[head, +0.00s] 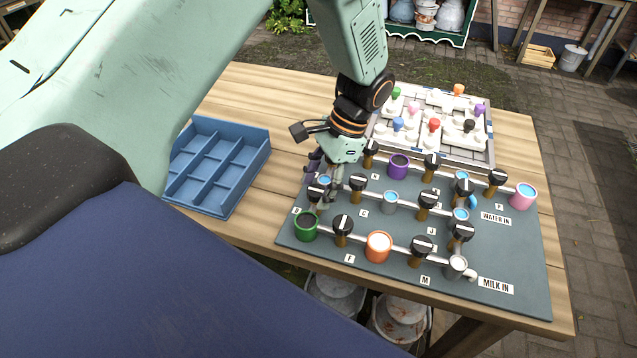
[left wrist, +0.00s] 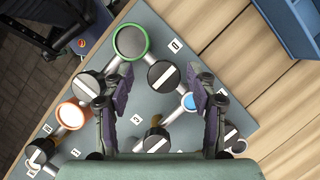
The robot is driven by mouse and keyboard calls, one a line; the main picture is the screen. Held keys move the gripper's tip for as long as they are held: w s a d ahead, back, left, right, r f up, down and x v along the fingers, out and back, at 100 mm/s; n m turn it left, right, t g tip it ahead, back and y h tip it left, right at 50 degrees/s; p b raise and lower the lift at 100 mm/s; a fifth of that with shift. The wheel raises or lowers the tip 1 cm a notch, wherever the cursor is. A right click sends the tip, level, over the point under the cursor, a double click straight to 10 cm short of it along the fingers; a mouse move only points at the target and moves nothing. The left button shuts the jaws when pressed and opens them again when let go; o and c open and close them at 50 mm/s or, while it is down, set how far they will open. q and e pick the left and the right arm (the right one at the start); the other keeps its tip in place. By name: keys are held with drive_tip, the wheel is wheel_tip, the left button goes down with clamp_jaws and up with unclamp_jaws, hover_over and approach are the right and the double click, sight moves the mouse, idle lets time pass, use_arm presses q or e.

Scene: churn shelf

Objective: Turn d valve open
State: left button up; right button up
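The D valve (left wrist: 164,75) is a round black knob with a white stripe, beside the label D (left wrist: 174,45). It sits on the pipe between a green-rimmed cup (left wrist: 130,42) and a blue-filled cup (left wrist: 188,101). In the left wrist view its stripe runs across the pipe. In the head view the D valve (head: 316,193) is partly covered by my left gripper (head: 323,180). My left gripper, also in the left wrist view (left wrist: 159,80), is open, a finger on each side of the knob, with gaps visible. Whether it touches cannot be told. My right gripper is not seen.
The grey board (head: 515,245) carries several similar knobs, cups and pipes close around. A blue divided tray (head: 252,160) lies left of it. A white puzzle-like panel (head: 478,150) with coloured knobs stands behind. Bare wooden table (head: 250,85) shows at the back left.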

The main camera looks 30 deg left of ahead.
use_arm(q)
drive_tip(key=shift+w+a+f, duration=0.15)
drive_tip(key=shift+w+f, duration=0.05)
drive_tip(key=shift+w, duration=0.2)
drive_tip(key=c, duration=0.6)
drive_tip(key=shift+s+r, duration=0.1)
drive_tip(key=shift+s, duration=0.05)
drive_tip(key=c, duration=0.3)
drive_tip(key=shift+c, duration=1.2)
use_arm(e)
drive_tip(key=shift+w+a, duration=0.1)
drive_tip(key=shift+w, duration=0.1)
